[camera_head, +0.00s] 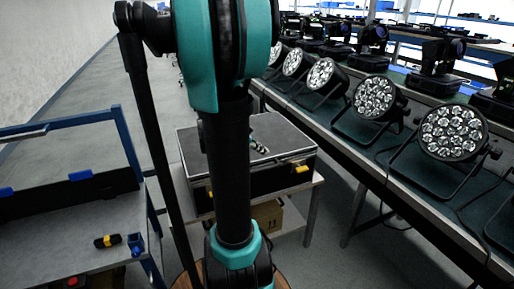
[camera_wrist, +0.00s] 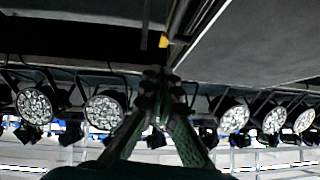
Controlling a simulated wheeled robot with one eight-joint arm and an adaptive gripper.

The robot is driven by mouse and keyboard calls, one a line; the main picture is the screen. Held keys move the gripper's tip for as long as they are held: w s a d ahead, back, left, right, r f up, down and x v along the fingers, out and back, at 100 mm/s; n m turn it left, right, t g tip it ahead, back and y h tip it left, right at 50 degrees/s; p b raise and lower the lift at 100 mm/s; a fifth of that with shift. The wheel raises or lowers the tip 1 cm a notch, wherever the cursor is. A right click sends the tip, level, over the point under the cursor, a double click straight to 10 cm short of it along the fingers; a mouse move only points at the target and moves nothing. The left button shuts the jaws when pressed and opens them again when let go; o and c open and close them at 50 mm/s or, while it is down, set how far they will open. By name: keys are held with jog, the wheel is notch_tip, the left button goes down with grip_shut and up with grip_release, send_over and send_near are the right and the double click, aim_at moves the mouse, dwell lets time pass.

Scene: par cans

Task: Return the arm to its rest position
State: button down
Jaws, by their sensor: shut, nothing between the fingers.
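My arm stands in the middle of the head view, its teal and black links rising in front of the camera. My gripper shows in the wrist view (camera_wrist: 160,82), where its two fingers meet at the tips, shut and empty. In the head view my arm hides most or all of it. The wrist view looks upside down, with the par cans (camera_wrist: 104,108) beyond the fingers. In the head view several par cans (camera_head: 374,97) stand in a row on the long bench at the right.
A grey-lidded black case (camera_head: 290,135) with yellow latches stands on a low table behind my arm. A blue-framed cart (camera_head: 95,222) stands close at the left, with a small black and yellow item (camera_head: 107,241) on it. Open floor (camera_head: 85,100) lies at the far left.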

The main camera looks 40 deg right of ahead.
jog(key=shift+v, duration=1.65)
